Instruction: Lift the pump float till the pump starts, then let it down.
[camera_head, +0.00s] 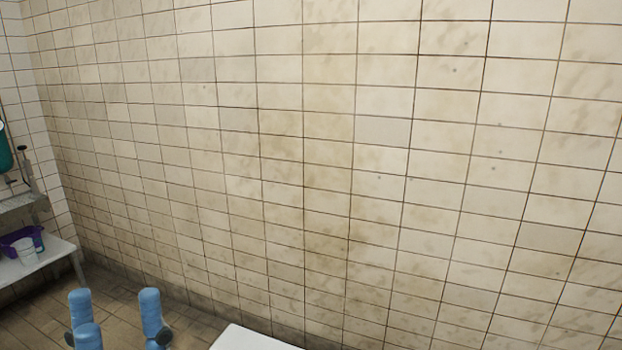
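My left gripper (117,304) shows at the bottom left with its blue, round-ended fingers pointing up. Its fingers stand well apart, with bare floor visible between them and nothing held. The lower part of the gripper is cut off by the picture's edge. My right gripper is not in view. I see no pump and no float in this view.
A tiled, stained wall (330,150) fills most of the view. At the left, a white table (42,262) bears a purple basket (22,238) and a white cup (24,252). A white flat surface (252,339) shows at the bottom. Brown floor (35,318) lies bare at the lower left.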

